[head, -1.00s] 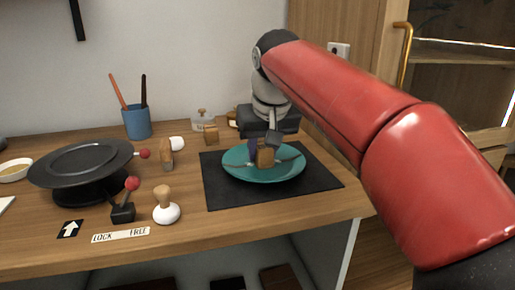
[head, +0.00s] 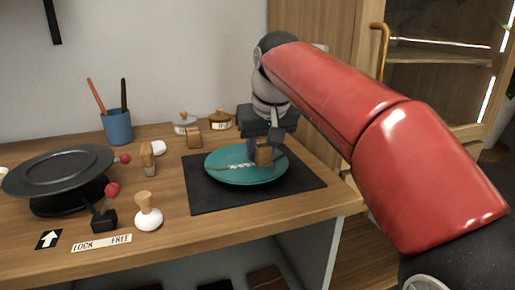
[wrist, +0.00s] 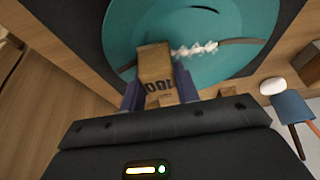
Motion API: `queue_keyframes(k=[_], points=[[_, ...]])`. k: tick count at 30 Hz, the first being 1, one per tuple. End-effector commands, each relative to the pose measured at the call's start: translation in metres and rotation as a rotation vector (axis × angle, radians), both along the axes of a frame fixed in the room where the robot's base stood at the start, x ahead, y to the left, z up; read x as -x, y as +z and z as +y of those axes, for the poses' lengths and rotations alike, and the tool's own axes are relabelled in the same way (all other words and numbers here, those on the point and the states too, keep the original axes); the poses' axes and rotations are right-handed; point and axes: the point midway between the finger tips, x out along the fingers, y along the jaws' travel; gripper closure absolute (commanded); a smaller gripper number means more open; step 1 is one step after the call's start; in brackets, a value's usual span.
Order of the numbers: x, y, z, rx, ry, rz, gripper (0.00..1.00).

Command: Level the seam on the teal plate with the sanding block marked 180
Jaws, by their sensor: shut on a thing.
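The teal plate (head: 222,174) lies on a black mat (head: 300,190). A dark seam crosses it, with a rough white patch (head: 240,166) along its middle; the patch also shows in the wrist view (wrist: 195,49). My gripper (head: 262,150) is shut on a brown sanding block (head: 264,157), over the right part of the plate beside the white patch. In the wrist view the block (wrist: 154,62) overlaps the seam; I cannot tell whether it presses on it. Its dark marking looks like 100, but I cannot read it surely.
Another brown block (head: 194,139) stands behind the plate, near two lidded jars (head: 185,123) (head: 220,120). A blue cup (head: 118,128) holds two sticks. A black turntable (head: 60,168), a red-knobbed lever (head: 104,218) and a white-based wooden-handled tool (head: 148,214) stand at left.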

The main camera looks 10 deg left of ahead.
Motion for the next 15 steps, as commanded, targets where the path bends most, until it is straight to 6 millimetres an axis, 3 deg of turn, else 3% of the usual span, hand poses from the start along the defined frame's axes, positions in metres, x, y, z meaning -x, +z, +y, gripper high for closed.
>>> queue_keyframes(k=[15], points=[[0.010, -0.003, -0.002, 0.000, 0.000, 0.002, 0.87]])
